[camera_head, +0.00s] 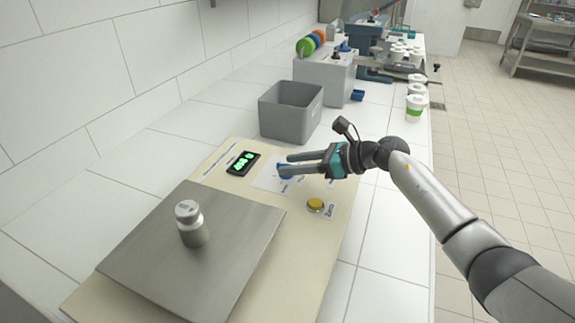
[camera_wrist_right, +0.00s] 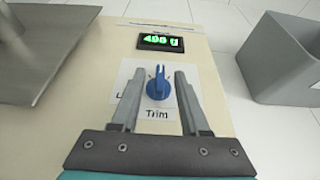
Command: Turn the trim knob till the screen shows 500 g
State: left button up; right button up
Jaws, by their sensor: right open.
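The blue trim knob (camera_wrist_right: 158,84) sits on a white label reading "Trim", and its pointer is up in the right wrist view. My right gripper (camera_wrist_right: 157,85) is open with one finger on each side of the knob; I cannot tell whether they touch it. In the head view the right gripper (camera_head: 283,164) partly hides the knob (camera_head: 286,172). The screen (camera_wrist_right: 160,42) shows green digits that look like 499 g or 496 g; the last digit is unclear. It also shows in the head view (camera_head: 243,163). My left gripper is not in view.
A metal weight (camera_head: 191,224) stands on the steel scale plate (camera_head: 240,225). A yellow button (camera_head: 315,204) is on the cream panel near the knob. A grey bin (camera_head: 290,111) stands behind the panel. Cups (camera_head: 416,101) and machines are farther back.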

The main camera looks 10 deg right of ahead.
jog(key=shift+x, duration=0.95)
grip_shut()
